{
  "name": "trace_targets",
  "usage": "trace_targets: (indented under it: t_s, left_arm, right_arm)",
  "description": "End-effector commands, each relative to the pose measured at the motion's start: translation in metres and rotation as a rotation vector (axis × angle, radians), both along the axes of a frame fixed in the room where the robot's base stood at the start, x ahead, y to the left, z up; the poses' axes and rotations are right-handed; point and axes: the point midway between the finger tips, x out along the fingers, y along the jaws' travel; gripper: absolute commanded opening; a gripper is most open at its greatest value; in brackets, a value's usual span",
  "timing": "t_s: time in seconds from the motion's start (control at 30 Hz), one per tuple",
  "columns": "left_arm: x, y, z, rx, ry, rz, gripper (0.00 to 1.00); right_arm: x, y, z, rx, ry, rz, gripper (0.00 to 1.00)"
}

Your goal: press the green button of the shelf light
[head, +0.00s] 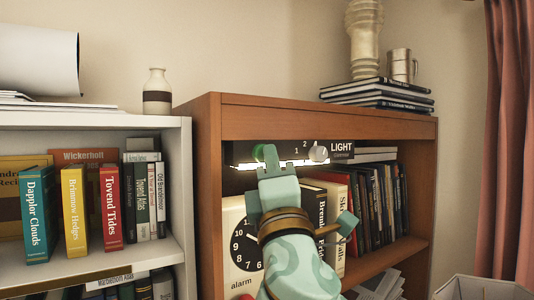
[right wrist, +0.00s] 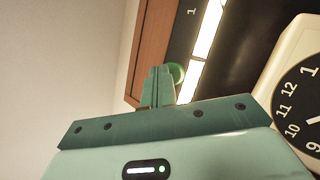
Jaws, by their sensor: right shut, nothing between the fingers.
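The shelf light (head: 290,153) is a dark panel under the top board of the brown bookcase, with a glowing white strip along its lower edge. Its round green button (head: 258,152) shows at the panel's left, partly covered by my right gripper (head: 270,152). In the right wrist view the green button (right wrist: 177,73) shows just beside the closed fingertips of my right gripper (right wrist: 158,72), partly hidden by them. My right gripper is shut and empty. I cannot tell whether its tips touch the button. My left gripper is out of view.
A pale knob (head: 318,153) sits on the panel's right, near the word LIGHT. A cream alarm clock (head: 236,240) and books (head: 375,205) stand below the light. The bookcase's left side (head: 208,200) is close by. A white bookshelf (head: 160,122) adjoins it.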

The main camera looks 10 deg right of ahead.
Motion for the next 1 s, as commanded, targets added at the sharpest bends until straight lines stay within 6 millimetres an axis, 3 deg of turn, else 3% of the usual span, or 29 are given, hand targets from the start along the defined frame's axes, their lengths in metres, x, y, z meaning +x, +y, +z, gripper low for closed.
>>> trace_targets:
  t_s: [0.53, 1.0]
  left_arm:
    - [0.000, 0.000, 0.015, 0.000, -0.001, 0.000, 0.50]
    - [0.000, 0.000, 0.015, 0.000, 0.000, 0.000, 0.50]
  right_arm:
    - [-0.052, -0.019, 0.001, 0.000, 0.001, 0.001, 0.00]
    - [-0.056, -0.021, 0.000, 0.000, 0.000, 0.000, 0.00]
